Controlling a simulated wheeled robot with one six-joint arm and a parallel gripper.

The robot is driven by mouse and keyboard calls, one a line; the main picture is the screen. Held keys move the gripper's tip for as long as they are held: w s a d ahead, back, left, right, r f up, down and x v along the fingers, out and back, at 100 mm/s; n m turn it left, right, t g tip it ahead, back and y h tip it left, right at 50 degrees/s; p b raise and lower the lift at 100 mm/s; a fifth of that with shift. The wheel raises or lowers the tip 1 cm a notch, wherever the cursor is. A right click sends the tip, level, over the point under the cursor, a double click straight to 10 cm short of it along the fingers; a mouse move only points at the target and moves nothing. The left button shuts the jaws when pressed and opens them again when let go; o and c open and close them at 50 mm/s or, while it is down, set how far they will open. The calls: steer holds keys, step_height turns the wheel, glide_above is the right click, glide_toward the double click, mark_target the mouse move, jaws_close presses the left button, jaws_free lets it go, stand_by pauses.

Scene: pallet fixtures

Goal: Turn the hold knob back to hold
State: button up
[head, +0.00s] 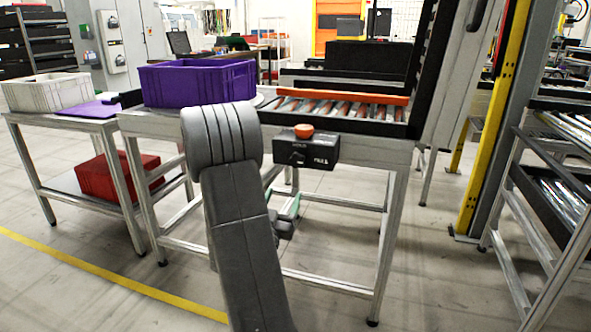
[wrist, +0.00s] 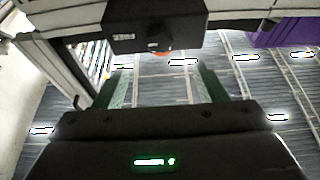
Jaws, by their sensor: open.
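A black control box (head: 322,152) with white lettering is fixed to the front of the roller table, and an orange button (head: 303,131) sits on its top. The dark hold knob (head: 297,156) is on its front face, but its pointing direction is too small to tell. In the wrist view, the box (wrist: 182,27) appears upside down at the top, with the orange button (wrist: 161,55) below it. My gripper (wrist: 165,83) is open and empty, its two green fingers apart from the box. In the head view, my arm partly hides the gripper, which is low and in front of the table.
A purple crate (head: 200,84) stands on the table left of the box. The roller conveyor (head: 340,107) has an orange rail (head: 345,96). A grey crate (head: 45,92) and red bin (head: 97,178) are on the left bench. A yellow post (head: 490,135) stands right. Open floor lies in front.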

mark_target(296, 164)
steer(key=x, duration=1.2)
steer(key=shift+w+d+r, duration=0.1)
steer(key=shift+w+d, duration=0.05)
steer(key=shift+w, duration=0.1)
steer(key=c, duration=1)
steer(key=shift+b, duration=0.3)
